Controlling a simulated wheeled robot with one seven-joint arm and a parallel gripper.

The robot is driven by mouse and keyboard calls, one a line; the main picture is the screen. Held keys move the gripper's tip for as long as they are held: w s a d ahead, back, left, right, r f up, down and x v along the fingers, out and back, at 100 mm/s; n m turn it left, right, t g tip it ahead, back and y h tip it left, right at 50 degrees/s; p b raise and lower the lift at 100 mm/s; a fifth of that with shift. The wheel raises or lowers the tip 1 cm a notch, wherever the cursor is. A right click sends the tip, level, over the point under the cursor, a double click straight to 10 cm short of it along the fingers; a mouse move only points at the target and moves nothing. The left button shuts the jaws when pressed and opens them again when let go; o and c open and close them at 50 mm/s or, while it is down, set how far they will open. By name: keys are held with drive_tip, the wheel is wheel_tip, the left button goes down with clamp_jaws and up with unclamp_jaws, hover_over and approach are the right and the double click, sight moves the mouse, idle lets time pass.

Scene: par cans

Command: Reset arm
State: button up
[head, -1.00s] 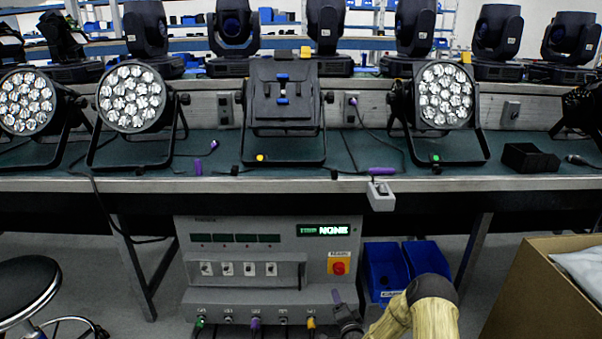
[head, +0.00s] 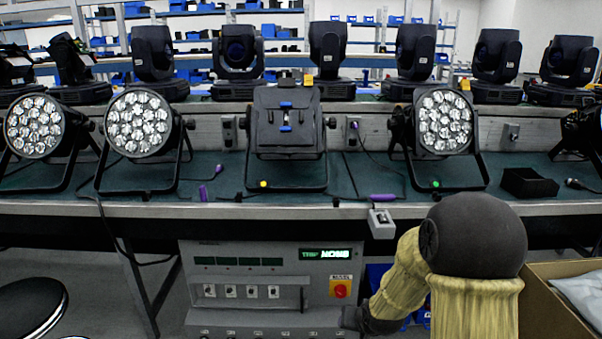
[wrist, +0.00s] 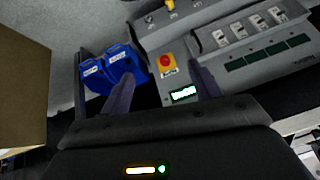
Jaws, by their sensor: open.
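My arm rises at the lower right of the head view, its yellow-sleeved links bent at a dark rounded joint. My gripper is at the lower middle of the head view, in front of the grey control unit (head: 215,262), with its fingers not clear there. In the wrist view my gripper (wrist: 160,88) shows two purple-grey fingers set wide apart, with nothing between them. The control unit (wrist: 225,75) is beyond the fingers, with its red button (wrist: 166,61) and a lit green display (wrist: 184,93). The display (head: 325,254) also shows in the head view.
Several par cans stand on the bench (head: 350,211), with moving heads behind. Blue bins (wrist: 124,66) stand beside the control unit. A cardboard box (head: 560,305) is at the lower right, a black stool (head: 30,305) at the lower left. A small grey box (head: 381,222) hangs at the bench edge.

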drive_tip(key=s+r+n+g+p, duration=0.1)
drive_tip(key=s+r, duration=0.2)
drive_tip(key=s, duration=0.3)
drive_tip(key=s+d+r+g+p, duration=0.1)
drive_tip(key=s+r+g, duration=0.15)
drive_tip(key=s, duration=0.45)
drive_tip(key=s+r+n+g+p, duration=0.1)
drive_tip(key=s+r, duration=0.3)
drive_tip(key=s, duration=0.2)
drive_tip(key=w+a+p+v, duration=0.1)
drive_tip(key=w+p+v, duration=0.2)
drive_tip(key=p+v, duration=1.5)
drive_tip(key=w+a+r+p+v, duration=0.1)
drive_tip(key=w+p+v, duration=0.3)
drive_tip(key=p+v, duration=1.4)
drive_tip(key=shift+w+r+h+p, duration=0.4)
drive_tip(key=shift+w+r+p, duration=0.05)
drive_tip(key=shift+r+p, duration=0.15)
drive_tip(key=shift+a, duration=0.1)
